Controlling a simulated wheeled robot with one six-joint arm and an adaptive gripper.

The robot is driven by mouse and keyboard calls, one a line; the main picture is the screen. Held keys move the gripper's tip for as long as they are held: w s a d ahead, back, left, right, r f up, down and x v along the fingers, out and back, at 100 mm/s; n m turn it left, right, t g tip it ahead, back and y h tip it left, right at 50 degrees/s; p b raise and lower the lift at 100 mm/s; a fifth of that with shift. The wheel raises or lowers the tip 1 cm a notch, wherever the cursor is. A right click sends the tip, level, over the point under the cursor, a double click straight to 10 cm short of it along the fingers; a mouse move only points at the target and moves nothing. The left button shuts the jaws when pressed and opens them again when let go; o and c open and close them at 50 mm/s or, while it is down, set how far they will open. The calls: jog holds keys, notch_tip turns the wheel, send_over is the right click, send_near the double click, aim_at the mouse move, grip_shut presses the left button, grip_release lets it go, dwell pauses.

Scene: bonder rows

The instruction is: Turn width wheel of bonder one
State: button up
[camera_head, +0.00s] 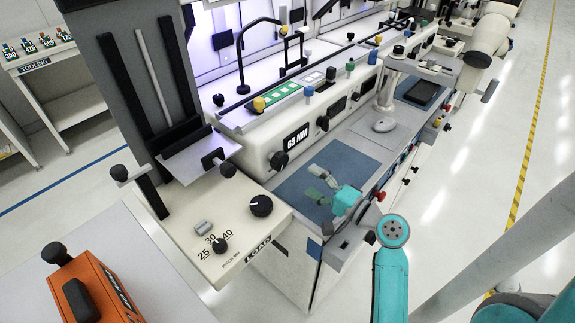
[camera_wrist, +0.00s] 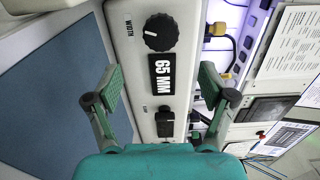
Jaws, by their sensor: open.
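The width wheel (camera_head: 279,160) is a black round knob on the white front face of the bonder, left of the black "65 MM" plate (camera_head: 296,137). In the wrist view the wheel (camera_wrist: 160,32) has a white pointer line and the label "WIDTH" beside it. My gripper (camera_head: 315,182) is open and empty over the blue mat, right of the wheel and apart from it. In the wrist view my gripper's two fingers (camera_wrist: 161,88) stand wide apart, with the "65 MM" plate (camera_wrist: 162,75) showing between them and the wheel beyond their tips.
The blue mat (camera_head: 293,190) covers the ledge below the front face. The load unit (camera_head: 240,225) with pitch knobs stands at left. Another black knob (camera_head: 323,123) sits right of the plate. Open floor (camera_head: 490,150) lies at right.

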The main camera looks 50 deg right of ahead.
aim_at(284, 164)
jog(key=m, duration=0.4)
jog(key=shift+f, duration=0.1)
jog(key=m, duration=0.4)
jog(key=shift+w+m, duration=0.2)
jog(key=shift+m, duration=0.2)
jog(key=w, duration=1)
jog(key=shift+w+a, duration=0.1)
jog(key=shift+w, duration=0.2)
jog(key=c, duration=1.2)
